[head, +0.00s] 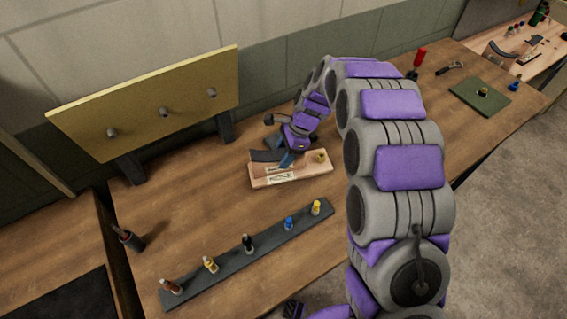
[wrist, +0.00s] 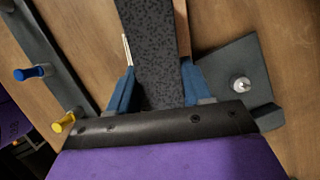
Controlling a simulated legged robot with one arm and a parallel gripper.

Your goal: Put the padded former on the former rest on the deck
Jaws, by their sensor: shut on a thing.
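My gripper (head: 288,157) is over the middle of the bench, shut on the padded former. In the wrist view my gripper's blue fingers (wrist: 158,88) press either side of the former (wrist: 150,45), a dark speckled strip with a brown edge on its right. In the head view its dark end (head: 264,155) shows left of the fingers. A pale wooden block (head: 318,168) with labels on its front lies directly at the gripper. Whether the former touches it is hidden. No part is clearly identifiable as the former rest.
A grey plate (wrist: 218,70) with a silver knob lies right of the former. A dark rail (head: 228,268) with several coloured pegs runs along the front. A yellow board (head: 150,95) stands at the back left. A green mat (head: 478,98) lies far right.

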